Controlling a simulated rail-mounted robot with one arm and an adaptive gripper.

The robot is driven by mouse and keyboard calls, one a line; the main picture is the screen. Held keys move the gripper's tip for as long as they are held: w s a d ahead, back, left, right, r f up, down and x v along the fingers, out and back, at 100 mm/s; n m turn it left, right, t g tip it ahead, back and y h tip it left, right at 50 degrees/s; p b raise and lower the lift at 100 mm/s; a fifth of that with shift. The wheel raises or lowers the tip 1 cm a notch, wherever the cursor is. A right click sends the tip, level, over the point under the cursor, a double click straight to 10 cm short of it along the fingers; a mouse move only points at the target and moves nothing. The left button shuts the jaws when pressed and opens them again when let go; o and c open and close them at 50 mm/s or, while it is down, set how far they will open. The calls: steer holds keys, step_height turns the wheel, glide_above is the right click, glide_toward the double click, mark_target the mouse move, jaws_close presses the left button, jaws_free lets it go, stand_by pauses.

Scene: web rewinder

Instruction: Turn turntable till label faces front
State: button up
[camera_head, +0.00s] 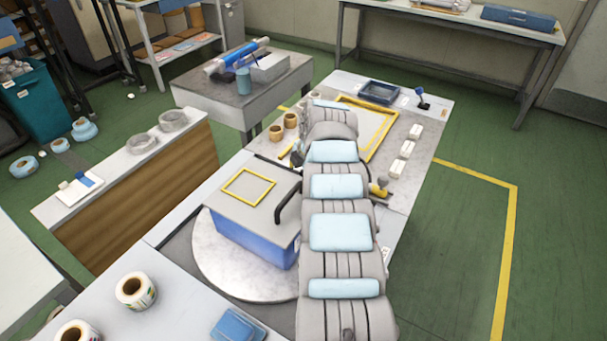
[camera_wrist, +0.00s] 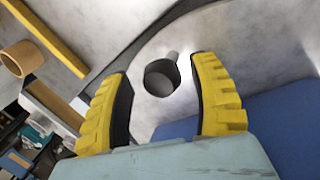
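The turntable (camera_head: 235,268) is a round grey disc on the near worktable. A blue box (camera_head: 255,240) with a grey lid, a yellow outline on top and a black handle stands on it. No label shows on the visible box sides. In the wrist view, my gripper (camera_wrist: 161,66) has its two yellow fingers spread apart. A dark-topped round knob or hole (camera_wrist: 160,79) shows between them on the grey surface; contact cannot be told. A blue surface (camera_wrist: 275,130), likely the box, lies at lower right. In the head view my arm hides most of the gripper.
Brown rolls (camera_head: 276,132) and a yellow bar (camera_wrist: 47,36) lie beyond the box. A yellow-framed tray (camera_head: 388,130), white blocks (camera_head: 407,149) and a yellow-handled tool (camera_head: 378,190) are to the right. Label rolls (camera_head: 136,291) stand at lower left.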

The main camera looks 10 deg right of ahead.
steer(key=shift+d+r, duration=0.1)
steer(key=shift+d, duration=0.1)
steer(key=shift+r, duration=0.1)
steer(key=shift+s+d+r, duration=0.1)
steer(key=shift+d+r, duration=0.1)
steer(key=shift+r, duration=0.25)
steer(key=v, duration=1)
steer(key=shift+s+r, duration=0.25)
steer(key=shift+r, duration=0.1)
steer(key=shift+a, duration=0.1)
